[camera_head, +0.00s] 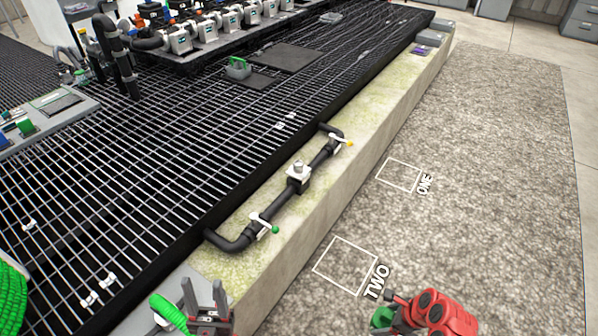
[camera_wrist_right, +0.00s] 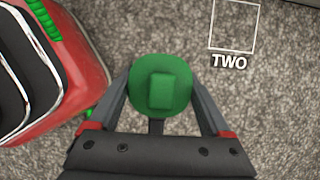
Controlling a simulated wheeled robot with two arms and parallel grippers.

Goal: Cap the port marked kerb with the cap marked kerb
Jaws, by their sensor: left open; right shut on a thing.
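A green cap (camera_wrist_right: 160,86) with a raised square grip is between the fingers of my right gripper (camera_wrist_right: 158,98) in the right wrist view. No marking on it is readable. In the head view a green piece (camera_head: 381,317) shows at the bottom, over the gravel. A black pipe (camera_head: 282,204) lies along the pale stone kerb (camera_head: 318,216), with a grey fitting (camera_head: 299,170) at its middle. I can read no kerb mark on it. My left gripper (camera_head: 204,287) is open and empty at the bottom left, near the kerb's front end, apart from the pipe.
The pipe carries a green-tipped lever (camera_head: 274,229) and a yellow-tipped lever (camera_head: 349,144). Black grating (camera_head: 130,160) lies left of the kerb. Squares ONE (camera_head: 400,175) and TWO (camera_head: 345,266) on the gravel are empty. A green-topped block (camera_head: 238,68) sits on the grating.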

